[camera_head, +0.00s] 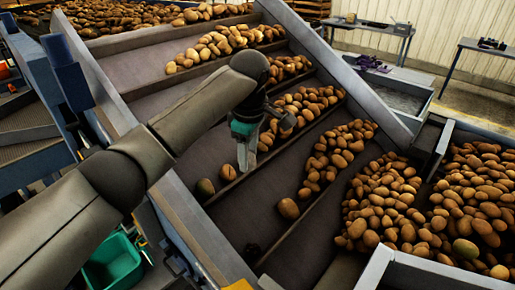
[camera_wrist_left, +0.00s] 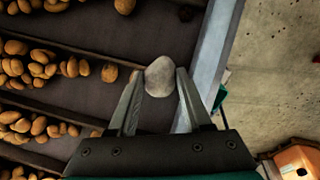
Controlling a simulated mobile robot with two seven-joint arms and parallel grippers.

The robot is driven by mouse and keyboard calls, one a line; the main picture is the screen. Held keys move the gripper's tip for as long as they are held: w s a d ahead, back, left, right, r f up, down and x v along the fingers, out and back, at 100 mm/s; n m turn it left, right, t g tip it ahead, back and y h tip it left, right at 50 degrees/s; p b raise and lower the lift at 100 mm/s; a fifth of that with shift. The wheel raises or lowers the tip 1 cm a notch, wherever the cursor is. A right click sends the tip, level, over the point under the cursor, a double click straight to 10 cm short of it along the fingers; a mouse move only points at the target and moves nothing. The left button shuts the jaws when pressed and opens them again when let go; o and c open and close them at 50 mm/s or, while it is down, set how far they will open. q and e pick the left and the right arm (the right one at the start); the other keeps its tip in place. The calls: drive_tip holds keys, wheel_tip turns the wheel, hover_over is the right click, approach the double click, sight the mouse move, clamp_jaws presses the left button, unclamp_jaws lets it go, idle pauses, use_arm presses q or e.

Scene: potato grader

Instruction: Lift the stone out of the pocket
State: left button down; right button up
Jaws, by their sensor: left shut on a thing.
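My left gripper (camera_head: 246,164) hangs over the conveyor in the head view, its fingers pointing down. In the left wrist view the left gripper (camera_wrist_left: 160,84) is shut on a pale grey stone (camera_wrist_left: 159,77), with one finger on each side of it. The stone cannot be made out in the head view. A dark cleat (camera_wrist_left: 75,115) crosses the belt below the stone in the wrist view, and potatoes lie in the pockets (camera_head: 245,200) between such cleats. I cannot tell whether the stone still touches the belt. My right gripper is not in view.
Potatoes (camera_head: 325,150) lie in rows along the belt, and a large heap (camera_head: 480,190) fills the right side. A metal side wall (camera_head: 190,225) runs close to my left gripper. A green bin (camera_head: 112,262) stands below at the left. Tables stand at the back right.

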use_arm(q)
drive_tip(key=s+a, duration=1.9)
drive_tip(key=shift+a, duration=0.3)
